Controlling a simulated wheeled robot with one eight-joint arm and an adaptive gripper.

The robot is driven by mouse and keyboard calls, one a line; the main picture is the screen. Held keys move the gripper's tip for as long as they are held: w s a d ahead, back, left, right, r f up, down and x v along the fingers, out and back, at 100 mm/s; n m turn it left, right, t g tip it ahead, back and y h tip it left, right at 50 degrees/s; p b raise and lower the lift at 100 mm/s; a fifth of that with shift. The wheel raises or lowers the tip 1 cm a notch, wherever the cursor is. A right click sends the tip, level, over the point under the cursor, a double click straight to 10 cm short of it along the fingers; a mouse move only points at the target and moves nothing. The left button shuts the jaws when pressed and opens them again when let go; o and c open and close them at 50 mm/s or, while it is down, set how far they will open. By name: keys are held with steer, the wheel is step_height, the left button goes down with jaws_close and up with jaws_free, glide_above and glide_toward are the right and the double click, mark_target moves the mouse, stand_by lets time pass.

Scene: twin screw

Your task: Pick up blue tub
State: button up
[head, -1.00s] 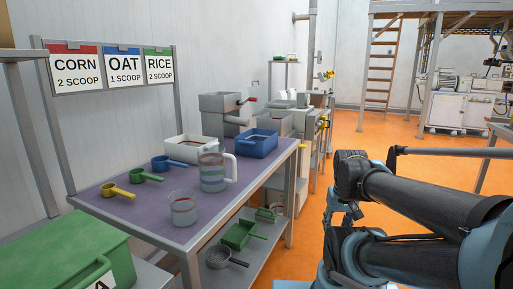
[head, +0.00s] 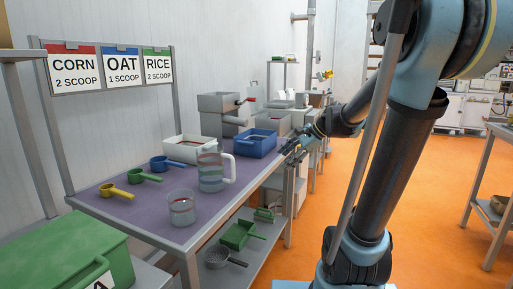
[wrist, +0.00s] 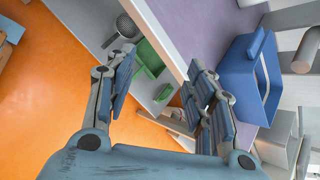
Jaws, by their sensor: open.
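The blue tub (head: 256,145) stands upright on the far end of the purple-topped table (head: 130,214), near its right edge. It also shows at the right of the wrist view (wrist: 236,78), tilted by the camera angle. My gripper (head: 293,147) is just right of the tub, beside the table's edge. In the wrist view my gripper (wrist: 160,95) has its two fingers spread wide with nothing between them. The right finger is close to the tub's side. I cannot tell whether it touches.
A white tub (head: 190,150) and a clear jug (head: 212,172) stand beside the blue tub. A clear cup (head: 181,210) and yellow, green and blue scoops are nearer. A green tray (head: 238,235) and a sieve (head: 217,256) lie on the lower shelf.

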steer(key=w+a+r+m+t+y, duration=0.1)
steer(key=w+a+r+m+y, duration=0.2)
steer(key=w, duration=0.5)
steer(key=w+a+r+m+y, duration=0.1)
steer(key=w+a+r+m, duration=0.15)
steer(key=w+m, duration=0.4)
steer(key=n, duration=0.1)
glide_toward(244, 141)
steer(key=a+f, duration=0.2)
steer(key=a, duration=0.2)
steer(key=shift+w+a+f, duration=0.35)
steer(key=shift+w+a, duration=0.1)
steer(key=shift+a, duration=0.2)
steer(key=shift+w+a+f, duration=0.35)
steer(key=shift+w+a, duration=0.15)
steer(key=shift+a, duration=0.2)
steer(key=shift+w+a+f, duration=0.35)
steer(key=shift+w+a, duration=0.1)
steer(key=shift+a, duration=0.2)
jaws_close()
